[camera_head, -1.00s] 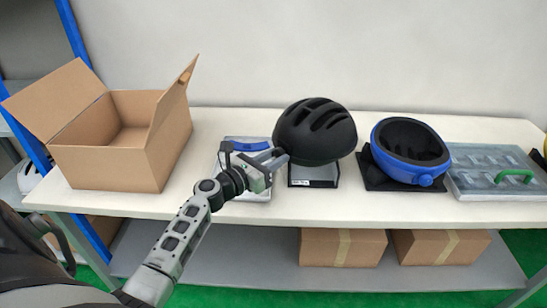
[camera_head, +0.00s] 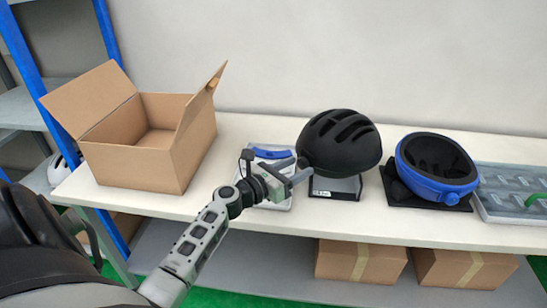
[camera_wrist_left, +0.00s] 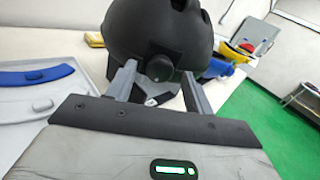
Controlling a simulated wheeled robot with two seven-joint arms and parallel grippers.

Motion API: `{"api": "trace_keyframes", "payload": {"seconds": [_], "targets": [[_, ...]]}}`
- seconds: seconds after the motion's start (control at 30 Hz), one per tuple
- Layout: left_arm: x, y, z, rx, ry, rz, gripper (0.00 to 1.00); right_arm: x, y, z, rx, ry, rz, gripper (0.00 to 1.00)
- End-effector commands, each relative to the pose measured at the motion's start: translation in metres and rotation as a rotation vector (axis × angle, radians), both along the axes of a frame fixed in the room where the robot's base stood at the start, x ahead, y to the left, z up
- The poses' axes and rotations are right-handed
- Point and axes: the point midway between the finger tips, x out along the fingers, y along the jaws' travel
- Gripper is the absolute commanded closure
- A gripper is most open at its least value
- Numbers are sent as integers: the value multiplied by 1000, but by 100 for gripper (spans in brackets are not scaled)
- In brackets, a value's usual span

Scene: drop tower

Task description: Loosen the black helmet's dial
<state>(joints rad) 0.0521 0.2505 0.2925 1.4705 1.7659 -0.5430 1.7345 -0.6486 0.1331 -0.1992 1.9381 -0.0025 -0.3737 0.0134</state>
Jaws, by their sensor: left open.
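The black helmet (camera_head: 340,140) sits on a small dark stand (camera_head: 336,187) on the table. Its round black dial (camera_wrist_left: 160,67) shows at the lower edge of the helmet in the left wrist view. My left gripper (camera_head: 303,172) is at the helmet's lower left side. In the left wrist view its two fingers (camera_wrist_left: 158,72) are open, and the dial shows in the gap between their tips. I cannot tell how far the tips reach along the dial. The dial is hidden in the head view. My right gripper is not in view.
An open cardboard box (camera_head: 140,160) stands at the left. A tray (camera_head: 252,152) with a blue curved part (camera_head: 270,164) lies behind my left gripper. A blue helmet (camera_head: 437,165) on a black base and a grey case (camera_head: 510,185) stand to the right.

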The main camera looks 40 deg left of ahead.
Motion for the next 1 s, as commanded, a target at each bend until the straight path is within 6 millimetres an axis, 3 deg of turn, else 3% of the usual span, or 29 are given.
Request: {"api": "trace_keyframes", "payload": {"seconds": [0.6,0.8,1.0], "targets": [[-128,30,-3,0,1,1,48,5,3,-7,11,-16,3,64],[-145,35,-1,0,0,0,48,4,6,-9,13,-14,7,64],[-148,35,0,0,-2,-1,48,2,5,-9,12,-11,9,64]]}}
